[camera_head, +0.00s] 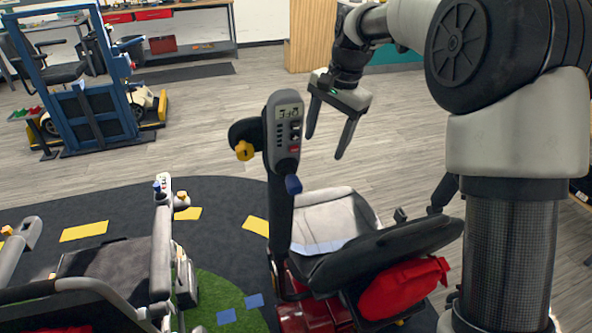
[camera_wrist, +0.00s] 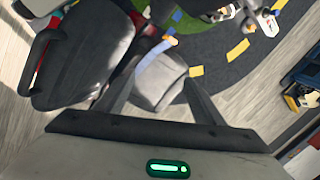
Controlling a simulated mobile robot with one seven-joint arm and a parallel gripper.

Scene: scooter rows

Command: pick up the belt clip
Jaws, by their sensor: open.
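I cannot make out the belt clip for certain in either view. A small dark piece (camera_head: 400,215) sticks up at the top edge of the black seat part of the near scooter; I cannot tell what it is. My gripper (camera_head: 326,147) is open and empty, in the air behind and right of that scooter's upright control console (camera_head: 285,130), fingers pointing down. In the wrist view the grey seat (camera_wrist: 160,85) with a light blue band shows between the fingers. It is also in the head view (camera_head: 335,212), below my gripper and apart from it.
A red bag (camera_head: 405,288) hangs on the black seat part. A second scooter (camera_head: 110,270) stands at the lower left on a dark mat with yellow markings. A blue frame (camera_head: 90,105) stands at the far left. The wooden floor (camera_head: 215,115) behind the console is clear.

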